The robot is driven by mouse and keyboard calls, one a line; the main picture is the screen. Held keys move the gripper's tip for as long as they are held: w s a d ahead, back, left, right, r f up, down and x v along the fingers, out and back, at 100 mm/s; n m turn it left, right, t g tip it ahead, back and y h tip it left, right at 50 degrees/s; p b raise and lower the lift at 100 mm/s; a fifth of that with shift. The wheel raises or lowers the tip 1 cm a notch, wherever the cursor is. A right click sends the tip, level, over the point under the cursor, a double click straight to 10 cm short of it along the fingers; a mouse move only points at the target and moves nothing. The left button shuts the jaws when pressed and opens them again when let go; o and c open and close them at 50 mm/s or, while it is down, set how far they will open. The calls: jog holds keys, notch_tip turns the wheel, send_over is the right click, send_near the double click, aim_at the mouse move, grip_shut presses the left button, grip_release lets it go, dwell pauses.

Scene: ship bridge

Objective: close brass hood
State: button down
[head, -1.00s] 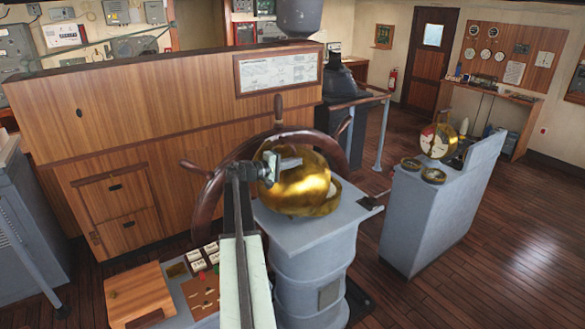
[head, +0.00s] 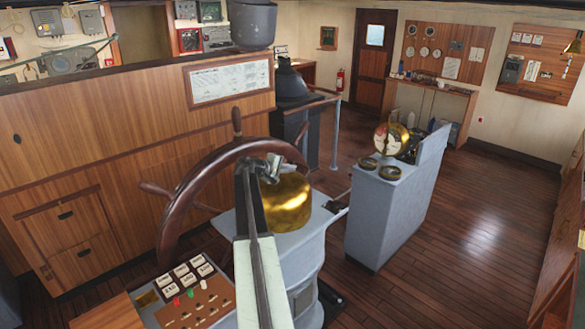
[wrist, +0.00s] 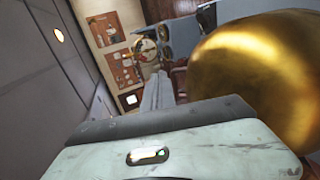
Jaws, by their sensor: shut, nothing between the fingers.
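The brass hood (head: 288,204) is a shiny gold dome on top of the grey pedestal (head: 297,262), just behind the wooden steering wheel (head: 172,172). My arm covers its left part in the head view. My gripper (head: 274,166) is shut and empty at the hood's upper left edge; whether it touches the hood I cannot tell. In the wrist view the hood (wrist: 250,85) fills the right side, and the shut fingers (wrist: 157,90) are to its left. No opening shows on the hood's visible side.
A switch panel (head: 190,295) is at the lower left. A grey console (head: 392,215) with a brass dial instrument (head: 393,140) stands to the right. A wooden cabinet (head: 110,150) is behind the wheel. The wooden floor (head: 480,220) at right is clear.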

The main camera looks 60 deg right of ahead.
jog(key=shift+w+a+r, duration=0.1)
jog(key=shift+a, duration=0.1)
jog(key=shift+w, duration=0.1)
jog(key=p+v, duration=0.2)
jog(key=v, duration=0.5)
jog(key=shift+a+p, duration=0.35)
jog(key=shift+p, duration=0.05)
jog(key=shift+r, duration=0.1)
